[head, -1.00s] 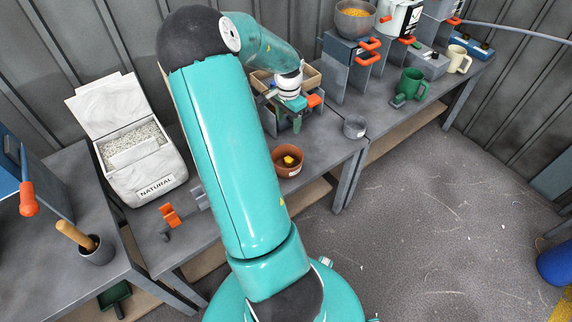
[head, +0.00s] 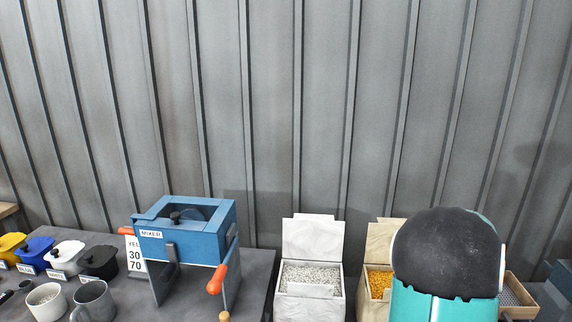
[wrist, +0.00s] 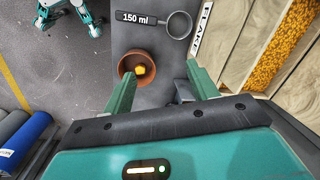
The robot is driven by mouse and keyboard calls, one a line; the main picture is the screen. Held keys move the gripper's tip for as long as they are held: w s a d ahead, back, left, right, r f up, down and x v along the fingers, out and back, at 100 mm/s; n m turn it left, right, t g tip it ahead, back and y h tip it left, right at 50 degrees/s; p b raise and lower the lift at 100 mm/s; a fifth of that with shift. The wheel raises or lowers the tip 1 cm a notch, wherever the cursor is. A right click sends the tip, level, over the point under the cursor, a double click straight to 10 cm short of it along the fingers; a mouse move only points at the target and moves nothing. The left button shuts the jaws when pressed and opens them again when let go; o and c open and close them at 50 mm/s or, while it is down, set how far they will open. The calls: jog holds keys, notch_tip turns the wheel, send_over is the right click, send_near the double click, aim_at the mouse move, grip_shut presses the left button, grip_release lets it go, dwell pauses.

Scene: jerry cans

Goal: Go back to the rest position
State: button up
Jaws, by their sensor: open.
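My gripper (wrist: 161,72) shows in the wrist view with its two teal fingers spread apart. Nothing is between them. It points down over a grey bench. A terracotta pot (wrist: 124,64) with a yellow item (wrist: 140,70) inside lies just beyond the left finger in the picture; I cannot tell how far below. In the head view only my arm's dark joint and a teal link show at the bottom right, and the gripper is out of sight.
A grey cup labelled 150 ml (wrist: 179,25) and an open box of yellow granules (wrist: 278,48) are near the gripper. Open floor (wrist: 60,75) lies left.

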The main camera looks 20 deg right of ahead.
jog(key=w+a+r+n+t, duration=0.1)
jog(key=w+a+r+n, duration=0.2)
jog(key=a, duration=0.5)
jog(key=w+a+r+n, duration=0.1)
jog(key=a+r+n, duration=0.2)
jog(key=a+r, duration=0.35)
jog(key=w+a+r+n+t, duration=0.1)
jog(key=a+r+n, duration=0.2)
jog(key=a, duration=0.6)
jog(key=s+a+r+n+t, duration=0.1)
jog(key=s+a+n, duration=0.3)
jog(key=a, duration=0.4)
jog(key=s+a+r+n+t, duration=0.1)
jog(key=s+a+r+n, duration=0.3)
jog(key=a, duration=0.4)
jog(key=shift+s+a+n, duration=0.2)
jog(key=shift+a+n, duration=0.2)
jog(key=shift+n, duration=0.5)
jog(key=shift+c, duration=0.2)
jog(key=c, duration=0.4)
jog(key=shift+c, duration=0.2)
jog(key=shift+d, duration=0.15)
